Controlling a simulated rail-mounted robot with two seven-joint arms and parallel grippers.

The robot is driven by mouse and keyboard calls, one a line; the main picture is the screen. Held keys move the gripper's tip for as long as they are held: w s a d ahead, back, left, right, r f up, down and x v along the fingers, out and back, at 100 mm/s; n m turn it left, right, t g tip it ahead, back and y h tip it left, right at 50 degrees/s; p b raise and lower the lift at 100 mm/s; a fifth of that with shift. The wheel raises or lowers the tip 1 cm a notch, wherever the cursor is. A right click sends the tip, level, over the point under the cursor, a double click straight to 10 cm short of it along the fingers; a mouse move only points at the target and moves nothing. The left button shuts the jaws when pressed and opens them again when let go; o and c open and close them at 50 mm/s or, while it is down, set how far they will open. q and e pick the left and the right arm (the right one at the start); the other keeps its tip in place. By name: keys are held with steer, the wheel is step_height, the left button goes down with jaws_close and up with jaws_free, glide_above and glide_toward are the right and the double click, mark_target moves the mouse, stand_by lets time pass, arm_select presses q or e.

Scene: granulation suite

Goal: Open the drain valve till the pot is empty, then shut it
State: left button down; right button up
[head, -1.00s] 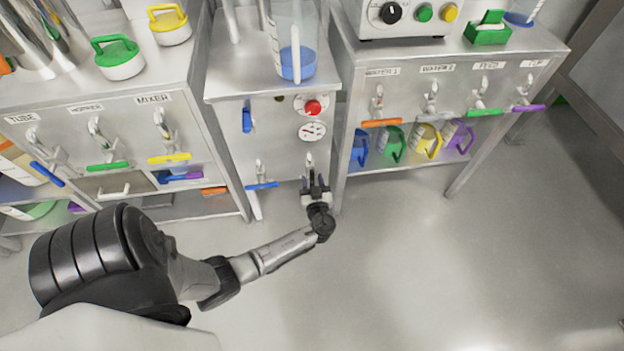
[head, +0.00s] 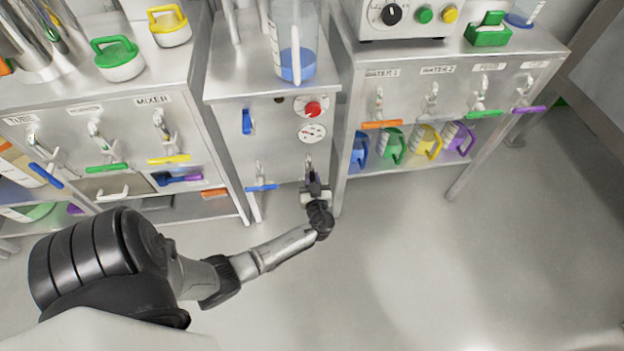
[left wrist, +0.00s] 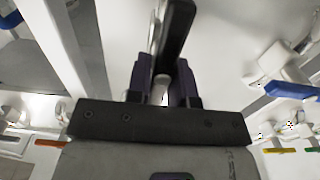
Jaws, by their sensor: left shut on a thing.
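My left gripper (head: 314,184) is at the lower right of the middle steel cabinet's front, shut on the dark handle of a valve (head: 308,163). In the left wrist view the fingers (left wrist: 165,85) close around this dark handle (left wrist: 177,28), which points away from the palm. The gripper hides much of the handle in the head view, and no drain label is readable. A clear vessel (head: 294,30) with blue liquid (head: 297,67) in its bottom stands on top of this cabinet. I cannot tell which vessel is the pot. My right gripper is not in view.
A blue-handled valve (head: 261,186) is just left of my gripper. A red knob (head: 313,109) and a gauge (head: 312,132) are above it. Valve rows are on the left and right cabinets. Several coloured jugs (head: 428,141) stand at right. The floor (head: 400,260) in front is clear.

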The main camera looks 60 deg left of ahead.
arm_select(q)
steer(key=shift+m, duration=0.3)
steer(key=shift+w, duration=0.1)
steer(key=m, duration=0.2)
steer(key=shift+w+d+m, duration=0.1)
steer(key=shift+m, duration=0.3)
steer(key=m, duration=0.4)
steer(key=shift+w+f+m, duration=0.1)
steer(key=shift+w+m, duration=0.05)
steer(key=shift+m, duration=0.15)
steer(key=shift+w+d+f+m+p, duration=0.15)
steer(key=shift+m+p, duration=0.3)
steer(key=shift+m, duration=1.2)
steer(key=shift+a+f+m+p, duration=0.1)
steer(key=shift+m+p, duration=0.35)
steer(key=shift+m, duration=1.15)
steer(key=shift+w+d+f+m+p, duration=0.15)
steer(key=shift+m+p, duration=0.3)
steer(key=shift+m, duration=1.2)
steer(key=shift+s+a, duration=0.1)
